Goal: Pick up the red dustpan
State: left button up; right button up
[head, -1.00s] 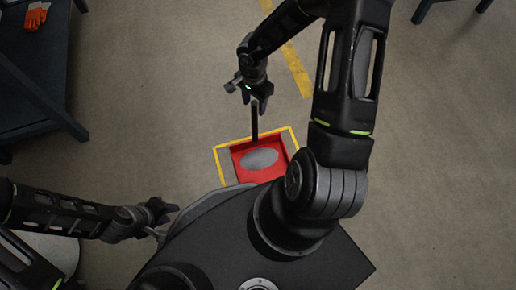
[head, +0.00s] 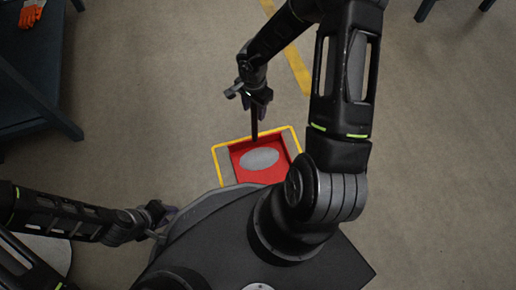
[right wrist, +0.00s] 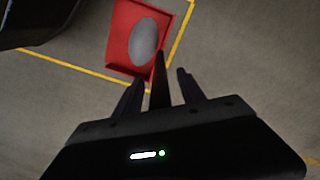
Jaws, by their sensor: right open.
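The red dustpan (head: 278,173) lies on the floor inside a yellow-taped outline, with a grey oval patch in its pan. It also shows at the top of the right wrist view (right wrist: 122,42). Its black handle (head: 254,131) points away from my base towards my right gripper (head: 258,104). In the right wrist view, my right gripper (right wrist: 160,88) is open, with one finger on each side of the handle (right wrist: 160,80). Whether the fingers touch it I cannot tell. My left gripper (head: 163,214) is at the lower left, away from the dustpan; its fingers are too unclear to read.
Yellow tape (head: 214,160) marks the floor around the dustpan. A dark table (head: 30,75) with orange gloves (head: 32,12) stands at the upper left. Dark legs (head: 425,9) show at the upper right. The floor between is clear. My base hides the area below the pan.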

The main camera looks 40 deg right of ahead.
jog(key=shift+c, duration=0.5)
grip_shut()
dwell(1.2)
